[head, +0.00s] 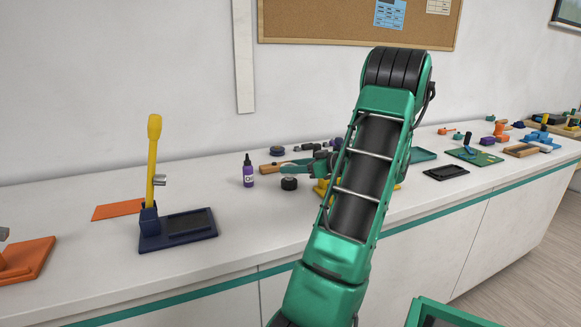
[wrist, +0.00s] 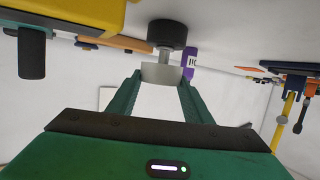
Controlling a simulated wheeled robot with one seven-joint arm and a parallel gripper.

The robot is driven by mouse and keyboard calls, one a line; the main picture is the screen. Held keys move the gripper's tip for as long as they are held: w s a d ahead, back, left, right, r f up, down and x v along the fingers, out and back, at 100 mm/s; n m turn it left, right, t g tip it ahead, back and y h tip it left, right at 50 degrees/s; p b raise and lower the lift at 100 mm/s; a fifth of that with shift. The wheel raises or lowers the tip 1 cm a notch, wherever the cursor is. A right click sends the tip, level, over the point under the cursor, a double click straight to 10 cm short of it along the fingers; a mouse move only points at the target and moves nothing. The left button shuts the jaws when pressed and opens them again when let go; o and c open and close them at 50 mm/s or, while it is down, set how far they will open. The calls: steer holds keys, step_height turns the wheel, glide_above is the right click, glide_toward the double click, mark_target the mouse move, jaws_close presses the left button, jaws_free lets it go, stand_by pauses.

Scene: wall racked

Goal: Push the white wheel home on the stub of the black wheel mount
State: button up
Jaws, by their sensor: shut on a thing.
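The black wheel mount (head: 289,184) stands on the white bench, just below my gripper (head: 292,167). In the wrist view the mount (wrist: 166,33) is a round black base with a grey stub (wrist: 164,54) pointing towards my fingers. My gripper (wrist: 160,80) is shut on the white wheel (wrist: 162,73), which sits between the green fingertips. The wheel is in line with the stub, and its face meets or nearly meets the stub's end. I cannot tell how far the stub enters it. In the head view the wheel is too small to make out clearly.
A purple bottle (head: 248,175) stands left of the mount. A yellow object (head: 322,188) is close by on the right, partly behind my arm. A navy stand with a yellow lever (head: 154,160) is further left. The bench between bottle and stand is clear.

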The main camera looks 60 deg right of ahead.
steer(key=shift+f, duration=1.05)
steer(key=o, duration=1.3)
steer(key=shift+o, duration=0.2)
steer(key=shift+s, duration=0.1)
steer(key=v, duration=1)
steer(key=shift+s+a+r, duration=0.1)
steer(key=shift+s, duration=0.1)
steer(key=shift+s, duration=0.1)
